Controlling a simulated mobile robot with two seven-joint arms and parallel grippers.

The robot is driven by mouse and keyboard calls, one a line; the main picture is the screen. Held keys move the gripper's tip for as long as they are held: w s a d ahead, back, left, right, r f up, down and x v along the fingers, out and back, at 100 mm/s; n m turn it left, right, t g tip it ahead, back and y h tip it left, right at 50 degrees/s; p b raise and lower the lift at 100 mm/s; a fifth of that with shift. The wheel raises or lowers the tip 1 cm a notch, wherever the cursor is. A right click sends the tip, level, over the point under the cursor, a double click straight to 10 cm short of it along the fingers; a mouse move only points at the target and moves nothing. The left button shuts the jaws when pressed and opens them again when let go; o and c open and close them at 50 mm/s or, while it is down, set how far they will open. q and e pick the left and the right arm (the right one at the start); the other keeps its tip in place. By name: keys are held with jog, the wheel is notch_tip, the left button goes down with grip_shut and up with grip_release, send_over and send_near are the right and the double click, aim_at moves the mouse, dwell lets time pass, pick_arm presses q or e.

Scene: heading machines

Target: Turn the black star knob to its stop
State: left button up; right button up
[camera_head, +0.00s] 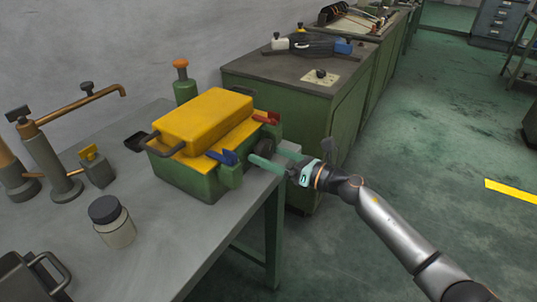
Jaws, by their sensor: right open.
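A green machine (190,177) with a yellow top cover (205,120) stands on the grey bench. A dark round knob (262,144), apparently the black star knob, shows on its right-hand end, partly hidden by my gripper; its star shape is too small to make out. My right gripper (274,156) is open, its greenish fingers pointing left toward that end of the machine, close to the knob. I cannot tell whether the fingers touch it. My left gripper is not in view.
A blue lever (222,157) and a red lever (267,118) sit near the knob. The bench (150,245) also holds a jar (114,222) and copper-coloured pipes. A green cabinet (295,105) stands behind.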

jog(key=shift+w+a, duration=0.1)
jog(key=shift+a, duration=0.1)
jog(key=c, duration=1.1)
